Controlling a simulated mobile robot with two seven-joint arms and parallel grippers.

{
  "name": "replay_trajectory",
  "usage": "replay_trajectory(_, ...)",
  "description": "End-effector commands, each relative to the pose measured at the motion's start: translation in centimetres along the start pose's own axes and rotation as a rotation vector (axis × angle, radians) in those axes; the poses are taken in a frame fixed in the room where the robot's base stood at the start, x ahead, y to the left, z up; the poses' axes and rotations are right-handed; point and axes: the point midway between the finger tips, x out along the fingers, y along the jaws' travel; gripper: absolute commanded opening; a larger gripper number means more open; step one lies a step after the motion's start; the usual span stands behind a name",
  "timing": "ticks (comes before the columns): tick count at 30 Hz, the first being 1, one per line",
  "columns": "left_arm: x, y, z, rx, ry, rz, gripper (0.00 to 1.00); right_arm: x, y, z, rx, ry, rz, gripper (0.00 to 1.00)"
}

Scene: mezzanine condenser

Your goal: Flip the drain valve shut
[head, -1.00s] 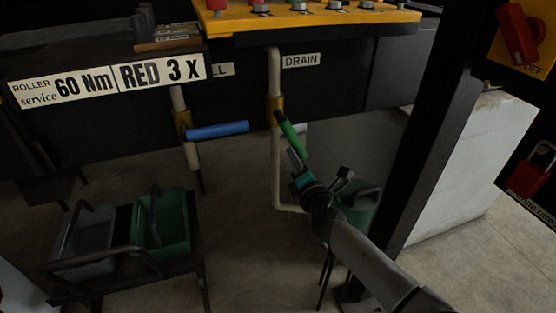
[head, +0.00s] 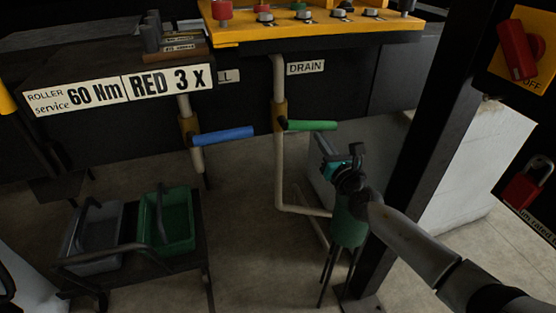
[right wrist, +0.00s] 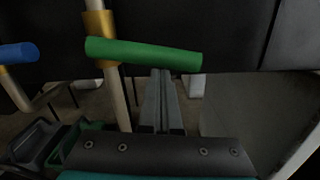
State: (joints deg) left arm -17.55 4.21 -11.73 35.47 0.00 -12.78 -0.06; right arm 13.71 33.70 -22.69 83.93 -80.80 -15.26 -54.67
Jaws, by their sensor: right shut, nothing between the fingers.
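The drain valve's green lever (head: 310,126) sticks out to the right from its brass body (head: 279,117), under the DRAIN label (head: 305,67), and lies close to horizontal across the pipe. It also shows in the right wrist view (right wrist: 145,54). My left gripper is not in view.
A second valve with a blue lever (head: 223,134) is to the left. A cart with a grey bin (head: 92,232) and green bin (head: 178,222) stands at lower left.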

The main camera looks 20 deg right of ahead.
Motion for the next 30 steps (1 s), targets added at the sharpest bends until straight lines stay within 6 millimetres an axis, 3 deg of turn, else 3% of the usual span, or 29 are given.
replay_trajectory(1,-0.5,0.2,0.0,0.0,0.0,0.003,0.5,0.1,-0.2,0.8,-0.034,-0.006,0.0,0.0)
replay_trajectory(9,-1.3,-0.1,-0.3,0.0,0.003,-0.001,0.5,0.2,-0.4,1.9,-0.152,-0.007,0.005,0.0)
replay_trajectory(30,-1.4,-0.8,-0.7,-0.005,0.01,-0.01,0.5,0.2,-0.4,2.1,-0.193,-0.007,0.008,0.0)
